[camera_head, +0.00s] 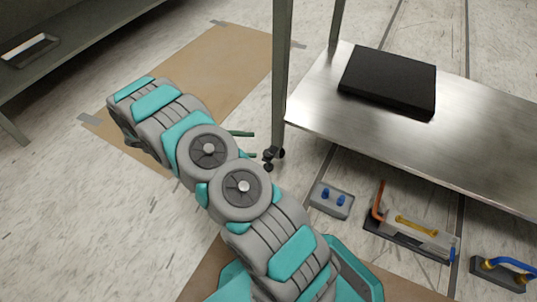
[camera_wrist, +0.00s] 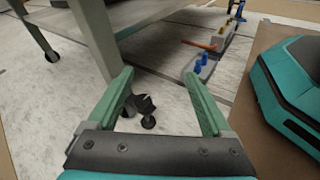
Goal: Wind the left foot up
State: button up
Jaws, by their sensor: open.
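The left foot (camera_head: 269,158) is a small black levelling foot or caster at the bottom of the near steel table leg (camera_head: 281,75). It also shows in the wrist view (camera_wrist: 147,112), between my fingers and closer to the left one, with a round black part below. My gripper (camera_head: 247,145) reaches in from the left just beside the foot, its two green fingers apart. In the wrist view my gripper (camera_wrist: 159,74) is open, with nothing held. The leg (camera_wrist: 95,40) passes close to the left finger; whether they touch I cannot tell.
A steel shelf (camera_head: 480,140) holding a black box (camera_head: 388,82) is right of the leg. Under it stand a grey block with blue knobs (camera_head: 332,200), a tray with an orange-handled tool (camera_head: 410,238) and a blue-handled fixture (camera_head: 503,273). Brown matting (camera_head: 215,65) lies behind my arm.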

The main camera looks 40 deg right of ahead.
aim_at(268, 153)
notch_tip(268, 153, down, 13)
jog(key=w+d+n+t+h, duration=0.2)
jog(key=n+h, duration=0.2)
jog(key=shift+b+x, duration=0.85)
jog(key=shift+x, duration=2.95)
jog(key=shift+w+r, duration=0.15)
jog(key=shift+w, duration=0.05)
jog(key=shift+c, duration=0.2)
grip_shut()
jog(key=shift+r, duration=0.1)
jog(key=shift+n+t+p, duration=0.4)
jog(key=shift+p, duration=0.1)
jog(key=shift+n+t+h, duration=0.3)
jog(key=shift+n+t, duration=0.2)
jog(key=shift+t, duration=0.3)
